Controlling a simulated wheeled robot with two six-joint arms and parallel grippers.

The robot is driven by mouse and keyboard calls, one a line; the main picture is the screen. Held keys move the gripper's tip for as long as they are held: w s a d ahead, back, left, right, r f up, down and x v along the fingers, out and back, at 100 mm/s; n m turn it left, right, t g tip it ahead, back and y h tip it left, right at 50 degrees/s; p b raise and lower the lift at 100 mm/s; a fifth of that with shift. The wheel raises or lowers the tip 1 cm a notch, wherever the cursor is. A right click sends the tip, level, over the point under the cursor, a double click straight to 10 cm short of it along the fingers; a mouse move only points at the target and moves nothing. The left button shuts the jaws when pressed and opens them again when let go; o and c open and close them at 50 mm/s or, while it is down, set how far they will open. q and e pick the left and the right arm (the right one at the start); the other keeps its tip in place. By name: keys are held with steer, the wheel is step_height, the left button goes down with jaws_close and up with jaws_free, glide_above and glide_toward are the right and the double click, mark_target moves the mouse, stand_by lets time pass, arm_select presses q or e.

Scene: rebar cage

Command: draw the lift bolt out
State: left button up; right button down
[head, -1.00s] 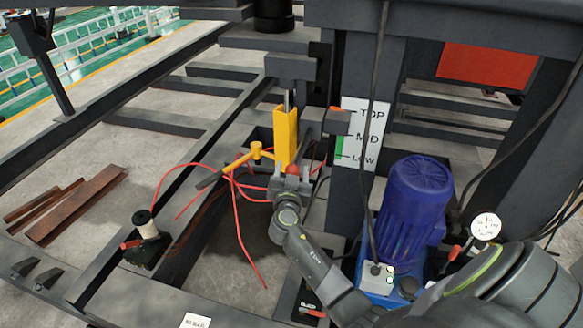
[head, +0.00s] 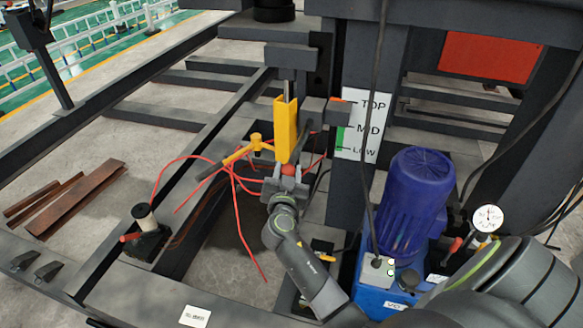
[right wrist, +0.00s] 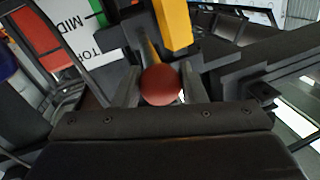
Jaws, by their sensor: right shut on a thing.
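A red ball knob (head: 288,170), seemingly the end of the lift bolt, sits just below the yellow upright bracket (head: 286,130). My right gripper (head: 285,180) is shut on this knob. In the right wrist view the red knob (right wrist: 161,85) sits between the two grey fingers, with the yellow bracket (right wrist: 174,22) just beyond it. The bolt's shank is mostly hidden behind the knob and gripper, so I cannot tell how far it is drawn. My left gripper is not in view.
A yellow lever (head: 240,153) and loose red hoses (head: 236,205) lie left of the bracket. A TOP/MID/LOW sign (head: 362,125) is on the column to its right. A blue motor unit (head: 413,200) and a gauge (head: 488,218) stand near my right arm.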

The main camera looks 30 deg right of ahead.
steer(key=shift+s+a, duration=0.25)
steer(key=shift+a, duration=0.05)
steer(key=shift+f, duration=0.15)
steer(key=c, duration=1.3)
jaws_free()
steer(key=shift+c, duration=0.2)
steer(key=o, duration=0.4)
steer(key=shift+a, duration=0.15)
